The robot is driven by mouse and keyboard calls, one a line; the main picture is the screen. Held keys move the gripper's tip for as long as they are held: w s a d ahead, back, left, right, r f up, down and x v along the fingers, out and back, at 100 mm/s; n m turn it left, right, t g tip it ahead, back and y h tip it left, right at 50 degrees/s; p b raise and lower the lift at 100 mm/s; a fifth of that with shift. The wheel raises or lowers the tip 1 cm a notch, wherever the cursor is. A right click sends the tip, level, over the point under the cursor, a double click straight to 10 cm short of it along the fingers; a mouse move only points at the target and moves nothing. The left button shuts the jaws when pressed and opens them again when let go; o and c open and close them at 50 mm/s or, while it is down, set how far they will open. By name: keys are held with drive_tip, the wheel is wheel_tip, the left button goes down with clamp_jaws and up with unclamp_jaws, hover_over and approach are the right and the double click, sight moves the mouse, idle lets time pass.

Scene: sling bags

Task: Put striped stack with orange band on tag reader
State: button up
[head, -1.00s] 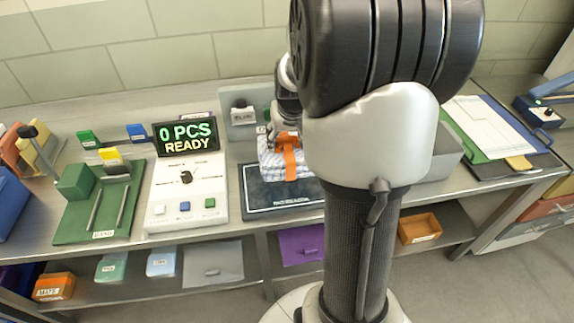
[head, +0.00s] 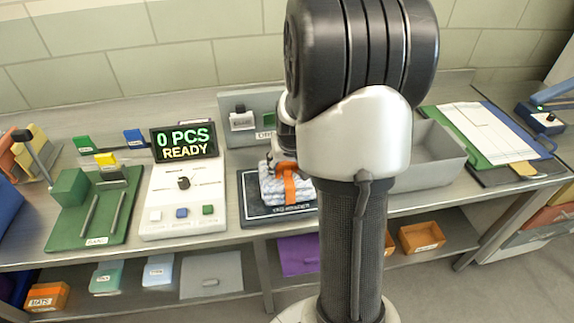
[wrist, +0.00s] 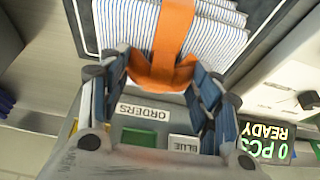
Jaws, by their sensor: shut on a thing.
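The blue-and-white striped stack (head: 270,188) with an orange band (head: 290,186) is over the dark tag reader pad (head: 250,205) in the head view. I cannot tell whether its underside touches the pad. My gripper (wrist: 162,72) is shut on the orange band in the wrist view, with the striped cloth (wrist: 122,28) spread beyond the fingers. The dark pad's edge (wrist: 82,22) shows beside the stack there. In the head view my arm hides part of the pad's right side.
A white control panel (head: 184,200) with a display reading "0 PCS READY" (head: 184,142) stands left of the pad. A grey tray (head: 432,150) is to the right, and a green fixture (head: 75,225) is further left.

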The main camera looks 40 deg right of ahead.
drive_tip(key=o, duration=1.8)
drive_tip(key=shift+r+p, duration=0.3)
drive_tip(key=shift+r, duration=0.05)
drive_tip(key=p+v, duration=0.3)
drive_tip(key=v, duration=0.8)
drive_tip(key=shift+s+a+r, duration=0.15)
drive_tip(key=shift+r, duration=0.1)
drive_tip(key=s+a+r+n, duration=0.1)
drive_tip(key=s+a+r, duration=0.1)
drive_tip(key=a, duration=0.4)
drive_tip(key=s+a+r+n+y, duration=0.1)
drive_tip(key=s+a+r+n, duration=0.1)
drive_tip(key=a, duration=0.5)
drive_tip(key=s+a+r+n, duration=0.1)
drive_tip(key=s+a+r, duration=0.3)
drive_tip(key=s+a, duration=0.1)
drive_tip(key=shift+s+a+r+n+t+y, duration=0.15)
drive_tip(key=shift+a+n+t+y, duration=0.2)
drive_tip(key=shift+a, duration=0.5)
drive_tip(key=shift+n+y, duration=0.35)
drive_tip(key=shift+n, duration=0.5)
drive_tip(key=s+a, duration=0.1)
drive_tip(key=s, duration=0.1)
drive_tip(key=s+a, duration=0.3)
drive_tip(key=s, duration=0.2)
drive_tip(key=shift+a, duration=0.4)
drive_tip(key=shift+c, duration=0.3)
